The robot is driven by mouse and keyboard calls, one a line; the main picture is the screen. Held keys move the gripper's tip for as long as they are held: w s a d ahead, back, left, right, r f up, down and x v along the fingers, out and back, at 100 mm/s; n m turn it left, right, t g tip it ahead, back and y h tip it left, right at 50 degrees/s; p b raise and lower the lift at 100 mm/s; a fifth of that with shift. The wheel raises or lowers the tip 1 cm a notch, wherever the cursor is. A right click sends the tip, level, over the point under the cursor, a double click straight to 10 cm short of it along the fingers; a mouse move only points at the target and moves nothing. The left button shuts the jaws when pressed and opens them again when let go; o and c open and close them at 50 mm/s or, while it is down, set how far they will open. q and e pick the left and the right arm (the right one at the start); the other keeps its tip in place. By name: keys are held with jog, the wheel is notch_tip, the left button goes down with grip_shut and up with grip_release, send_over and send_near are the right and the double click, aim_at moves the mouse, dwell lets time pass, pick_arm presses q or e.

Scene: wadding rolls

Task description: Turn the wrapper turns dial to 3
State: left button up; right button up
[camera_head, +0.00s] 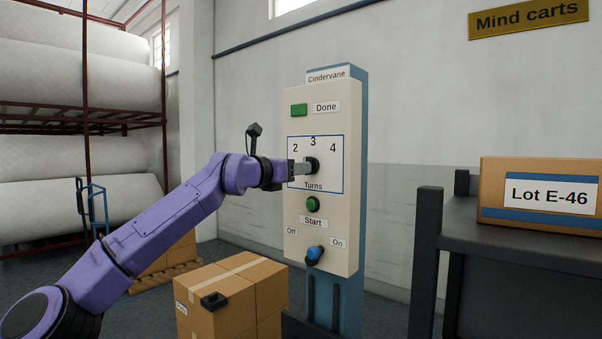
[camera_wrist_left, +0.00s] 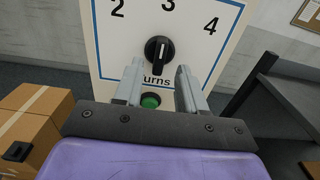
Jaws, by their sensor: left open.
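The Turns dial is a black knob (camera_head: 314,165) on the Cindervane panel (camera_head: 342,112), under the numbers 2, 3 and 4. In the left wrist view the dial (camera_wrist_left: 158,49) shows a white line that runs nearly upright, roughly in line with the 3. My left gripper (camera_head: 308,168) is at the dial and partly covers it in the head view. My right gripper is not in view.
Cardboard boxes (camera_head: 232,297) stand below my left arm. A dark bench (camera_head: 520,240) bearing a box (camera_head: 540,190) stands at the right.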

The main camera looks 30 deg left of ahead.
pick_arm(q)
jog(key=s+b, duration=0.2)
jog(key=s, duration=0.6)
jog(key=shift+a, duration=0.35)
